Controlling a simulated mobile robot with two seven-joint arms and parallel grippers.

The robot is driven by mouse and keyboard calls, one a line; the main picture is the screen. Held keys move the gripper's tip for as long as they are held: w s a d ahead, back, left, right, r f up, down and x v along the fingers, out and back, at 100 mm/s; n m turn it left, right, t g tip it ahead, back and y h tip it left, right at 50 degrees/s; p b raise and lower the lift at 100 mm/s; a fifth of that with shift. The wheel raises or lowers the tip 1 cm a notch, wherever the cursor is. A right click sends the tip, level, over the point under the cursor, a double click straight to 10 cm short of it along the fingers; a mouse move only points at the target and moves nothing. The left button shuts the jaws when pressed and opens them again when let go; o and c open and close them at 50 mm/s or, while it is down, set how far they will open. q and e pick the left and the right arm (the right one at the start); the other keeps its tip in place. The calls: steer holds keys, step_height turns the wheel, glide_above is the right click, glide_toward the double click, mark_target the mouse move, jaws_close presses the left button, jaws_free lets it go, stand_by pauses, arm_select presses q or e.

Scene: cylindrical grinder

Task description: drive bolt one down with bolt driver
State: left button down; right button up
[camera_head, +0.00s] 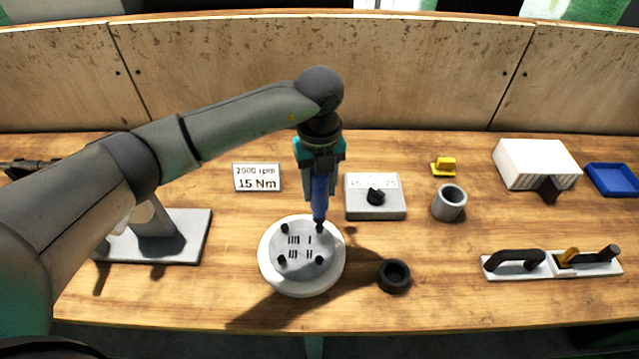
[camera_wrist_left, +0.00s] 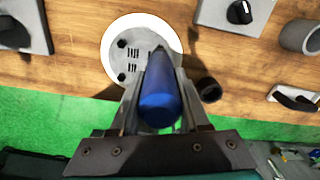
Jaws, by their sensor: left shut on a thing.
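My left gripper (camera_head: 321,172) is shut on the blue bolt driver (camera_head: 320,200), which points down, slightly tilted. The driver's dark tip is at the upper right bolt (camera_head: 319,229), beside the single tally mark. I cannot tell whether it is seated on the bolt head. The round white part (camera_head: 268,275) has a grey face with dark bolts and tally marks. In the left wrist view, the driver (camera_wrist_left: 160,98) sits between the fingers and hides part of the white part (camera_wrist_left: 116,31). My right gripper is not in view.
A "15 Nm" sign (camera_head: 257,184) and a dial box (camera_head: 375,211) stand behind. A black ring (camera_head: 394,276) and grey cup (camera_head: 449,203) are at right, with a handled fixture (camera_head: 515,272) beyond. A grey stand (camera_head: 190,240) is at left. Bare table lies in front.

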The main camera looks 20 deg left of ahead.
mark_target(319, 206)
arm_select(q)
steer(key=shift+f+b, duration=0.35)
steer(key=shift+f, duration=0.2)
steer(key=shift+f+b, duration=1.1)
steer(key=shift+f, duration=0.5)
steer(key=shift+f+b, duration=0.4)
steer(key=shift+f, duration=0.1)
steer(key=shift+s+f, duration=0.1)
steer(key=shift+f, duration=0.2)
stand_by(1.1)
steer(key=shift+r, duration=0.15)
steer(key=shift+r+p, duration=2.4)
steer(key=shift+r, duration=0.7)
